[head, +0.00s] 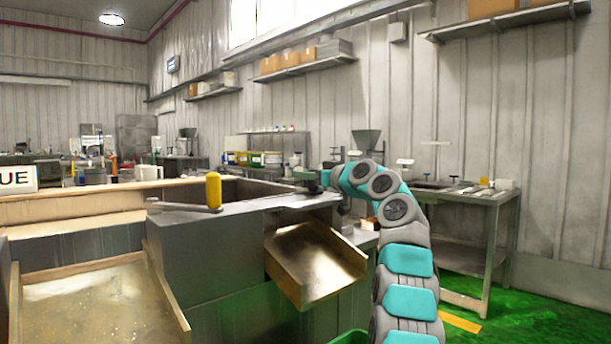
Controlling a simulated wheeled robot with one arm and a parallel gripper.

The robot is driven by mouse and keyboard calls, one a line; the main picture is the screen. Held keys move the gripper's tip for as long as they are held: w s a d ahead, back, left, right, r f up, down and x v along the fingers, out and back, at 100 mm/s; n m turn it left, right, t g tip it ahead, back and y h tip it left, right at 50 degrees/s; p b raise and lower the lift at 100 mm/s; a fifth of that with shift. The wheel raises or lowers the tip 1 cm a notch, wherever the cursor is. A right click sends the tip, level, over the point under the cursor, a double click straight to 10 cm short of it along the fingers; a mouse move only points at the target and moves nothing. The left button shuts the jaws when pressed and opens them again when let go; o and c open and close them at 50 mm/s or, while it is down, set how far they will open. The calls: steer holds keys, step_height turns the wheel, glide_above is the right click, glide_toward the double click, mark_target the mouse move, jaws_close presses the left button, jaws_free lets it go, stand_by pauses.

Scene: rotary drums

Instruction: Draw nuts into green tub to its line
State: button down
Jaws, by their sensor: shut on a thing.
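My gripper (316,179) is at the end of my teal and grey arm, at the right end of the grey metal bin (200,250). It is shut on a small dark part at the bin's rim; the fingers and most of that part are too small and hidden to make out. A metal chute (315,262) slopes down from the bin below my gripper, and its visible surface looks bare. A green tub (350,338) shows only its rim at the bottom edge, below the chute. Its line and contents are out of view. I cannot make out any nuts.
A lever with a yellow knob (213,190) stands on the bin's top. A wood-edged tray (95,310) with a speckled brown surface is at lower left. A partly cut-off sign (17,180) reads "UE". A side table (470,197) stands at right, beside open green floor.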

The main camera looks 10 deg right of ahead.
stand_by(0.3)
steer(key=shift+s+a+f+b, duration=0.2)
steer(key=shift+s+a+b, duration=0.15)
steer(key=shift+b, duration=0.35)
steer(key=shift+s+a+r+b, duration=0.1)
steer(key=shift+s+a+b, duration=0.3)
steer(key=shift+a+b, duration=0.25)
steer(key=shift+s+a+b, duration=0.35)
steer(key=shift+a+b, duration=0.25)
steer(key=shift+s+a+r, duration=0.1)
steer(key=c, duration=0.6)
jaws_free()
steer(key=shift+s+d+b, duration=0.25)
steer(key=shift+b, duration=0.05)
steer(key=b+v, duration=0.3)
steer(key=v, duration=0.4)
